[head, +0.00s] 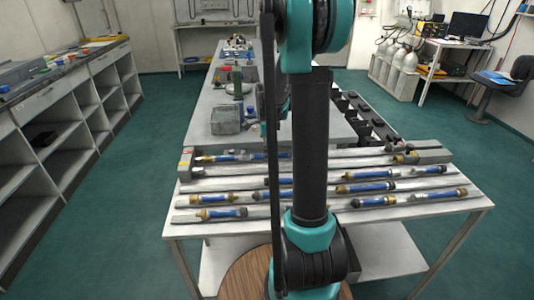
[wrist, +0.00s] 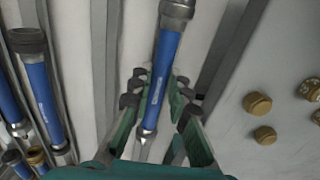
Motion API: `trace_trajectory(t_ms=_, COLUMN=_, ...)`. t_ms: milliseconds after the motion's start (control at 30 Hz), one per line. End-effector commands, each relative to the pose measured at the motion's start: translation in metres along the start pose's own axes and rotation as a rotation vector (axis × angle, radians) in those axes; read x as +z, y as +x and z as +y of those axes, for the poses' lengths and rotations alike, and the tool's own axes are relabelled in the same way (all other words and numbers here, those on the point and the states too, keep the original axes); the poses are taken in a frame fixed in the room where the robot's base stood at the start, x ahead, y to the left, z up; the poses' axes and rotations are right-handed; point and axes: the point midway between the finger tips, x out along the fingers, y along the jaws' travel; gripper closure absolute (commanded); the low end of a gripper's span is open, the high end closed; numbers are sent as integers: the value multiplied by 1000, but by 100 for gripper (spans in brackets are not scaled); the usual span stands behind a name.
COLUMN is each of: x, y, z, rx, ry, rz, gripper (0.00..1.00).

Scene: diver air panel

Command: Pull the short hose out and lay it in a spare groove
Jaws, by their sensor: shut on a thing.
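In the wrist view a blue hose (wrist: 162,70) with a dark grey end fitting (wrist: 177,10) lies between the fingers of my gripper (wrist: 158,88). The gripper is shut on it. A silver tip shows at the hose's near end. I cannot tell whether the hose is still in its groove or lifted clear. In the head view, blue hoses with brass or dark ends lie in the grooved rack (head: 330,210), including one at the front left (head: 222,213) and one at the right (head: 368,188). My arm hides the rack's middle, and my gripper is not clearly seen there.
In the wrist view, other blue hoses (wrist: 42,95) lie to the left, and brass caps (wrist: 257,103) stand on a grey surface to the right. In the head view, a grey block (head: 226,120) stands on the bench behind the rack. Shelves (head: 70,120) line the left wall.

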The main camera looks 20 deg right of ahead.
Motion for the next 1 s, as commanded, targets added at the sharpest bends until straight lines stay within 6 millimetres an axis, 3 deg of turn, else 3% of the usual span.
trace_trajectory(t_ms=1000, x=-27, y=0, z=0, rx=0, ry=0, rz=0, gripper=100)
